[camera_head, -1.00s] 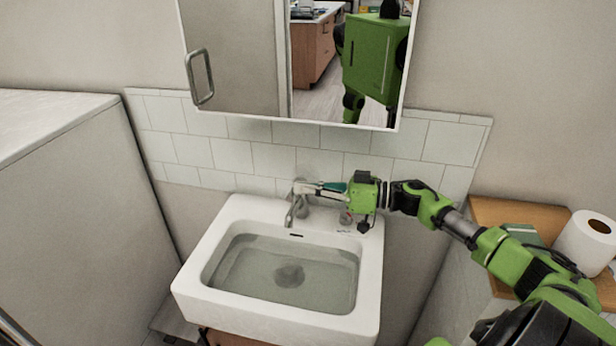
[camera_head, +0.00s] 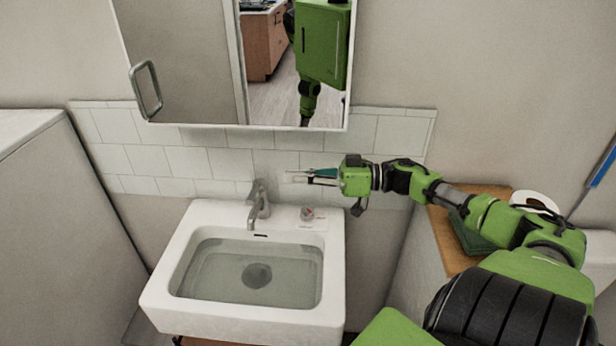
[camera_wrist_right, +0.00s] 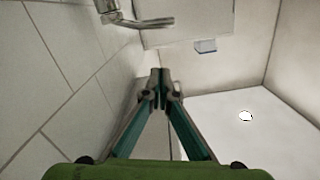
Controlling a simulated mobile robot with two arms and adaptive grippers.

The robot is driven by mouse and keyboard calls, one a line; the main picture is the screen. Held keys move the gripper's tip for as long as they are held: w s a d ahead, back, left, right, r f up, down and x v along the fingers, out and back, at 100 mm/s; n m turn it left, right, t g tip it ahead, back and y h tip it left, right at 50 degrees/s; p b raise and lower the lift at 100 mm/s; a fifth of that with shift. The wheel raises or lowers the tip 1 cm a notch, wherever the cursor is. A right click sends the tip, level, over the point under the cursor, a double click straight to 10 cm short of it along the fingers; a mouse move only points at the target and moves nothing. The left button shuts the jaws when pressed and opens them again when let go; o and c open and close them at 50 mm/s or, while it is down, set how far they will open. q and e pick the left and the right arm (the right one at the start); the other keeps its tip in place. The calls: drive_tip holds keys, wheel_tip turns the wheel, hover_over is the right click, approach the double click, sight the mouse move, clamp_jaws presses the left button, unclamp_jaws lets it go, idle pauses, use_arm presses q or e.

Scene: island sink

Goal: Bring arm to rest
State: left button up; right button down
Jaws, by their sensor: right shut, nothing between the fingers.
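My right arm reaches in from the right in the head view, with its green links bent. The right gripper (camera_head: 308,175) is shut and empty. It is in the air above the back right of the sink, to the right of the faucet (camera_head: 259,203) and apart from it. In the right wrist view the gripper's fingertips (camera_wrist_right: 160,88) are together with nothing between them. My left gripper does not show in either view.
The white sink (camera_head: 158,288) holds water. A mirror cabinet (camera_head: 185,60) hangs above it, mirroring part of my body. A wooden shelf (camera_head: 447,243) with a toilet paper roll (camera_head: 535,201) is at right. A grey-white counter block (camera_head: 60,220) stands at left.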

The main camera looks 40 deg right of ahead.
drive_tip(key=v, duration=0.2)
drive_tip(key=shift+s+d, duration=0.25)
drive_tip(key=shift+s, duration=0.05)
drive_tip(key=shift+r, duration=0.1)
